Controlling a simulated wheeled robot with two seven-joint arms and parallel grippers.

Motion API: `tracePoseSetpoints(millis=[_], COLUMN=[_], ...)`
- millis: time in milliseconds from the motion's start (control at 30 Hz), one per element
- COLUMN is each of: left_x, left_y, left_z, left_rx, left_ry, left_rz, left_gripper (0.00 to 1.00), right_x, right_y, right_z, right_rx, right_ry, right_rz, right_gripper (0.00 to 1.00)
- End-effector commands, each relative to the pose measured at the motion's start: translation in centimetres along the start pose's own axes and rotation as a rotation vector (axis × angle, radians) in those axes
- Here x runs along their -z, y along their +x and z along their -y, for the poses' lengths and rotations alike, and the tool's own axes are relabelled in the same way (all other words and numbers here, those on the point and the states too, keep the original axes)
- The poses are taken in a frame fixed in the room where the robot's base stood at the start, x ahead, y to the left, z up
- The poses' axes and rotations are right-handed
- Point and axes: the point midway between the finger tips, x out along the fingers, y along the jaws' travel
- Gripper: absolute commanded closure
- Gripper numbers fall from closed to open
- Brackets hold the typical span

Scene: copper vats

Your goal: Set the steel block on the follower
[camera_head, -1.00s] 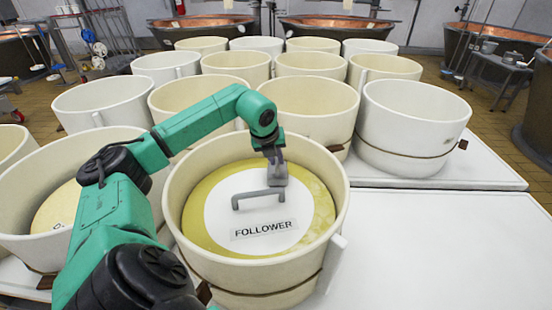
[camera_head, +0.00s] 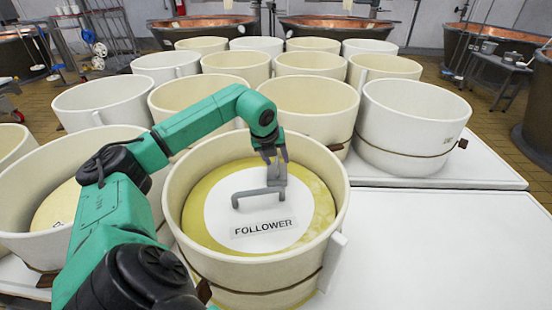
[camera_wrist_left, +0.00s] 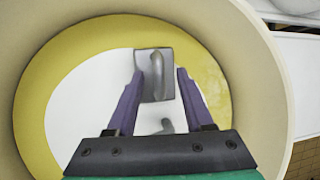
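My right gripper is out of view.
The vat's wall rises around the follower and my left gripper. Several open vats (camera_head: 308,107) stand close behind, and another (camera_head: 30,205) stands at the left. The white table (camera_head: 430,250) is bare at the right.

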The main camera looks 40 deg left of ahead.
Motion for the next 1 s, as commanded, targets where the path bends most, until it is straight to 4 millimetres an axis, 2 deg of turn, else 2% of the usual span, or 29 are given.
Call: tracePoseSetpoints(millis=[167, 267, 367, 600, 700, 833, 1000], left_x=[0.3, 0.1, 0.1, -0.1, 0.0, 0.0, 0.1], left_y=[0.2, -0.6, -2.6, -10.0, -12.5, -14.2, -14.6], left_z=[-0.1, -0.1, -0.1, 0.0, 0.0, 0.0, 0.0], left_rx=[-0.006, -0.004, -0.005, -0.002, -0.002, 0.0, -0.001], left_ry=[0.001, 0.002, 0.003, 0.001, 0.001, 0.0, 0.0], left_rz=[-0.007, -0.004, 0.0, 0.003, 0.001, -0.001, -0.002], left_gripper=[0.48, 0.48, 0.48, 0.48, 0.48, 0.48, 0.48], right_x=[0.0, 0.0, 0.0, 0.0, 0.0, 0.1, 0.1], right_y=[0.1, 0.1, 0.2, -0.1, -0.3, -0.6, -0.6], right_z=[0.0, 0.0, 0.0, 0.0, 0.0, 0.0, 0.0], right_rx=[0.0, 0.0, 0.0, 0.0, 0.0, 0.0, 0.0], right_ry=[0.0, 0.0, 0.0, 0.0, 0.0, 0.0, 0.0], right_rz=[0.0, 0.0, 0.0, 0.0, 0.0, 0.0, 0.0], right_gripper=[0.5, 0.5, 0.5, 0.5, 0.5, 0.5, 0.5])
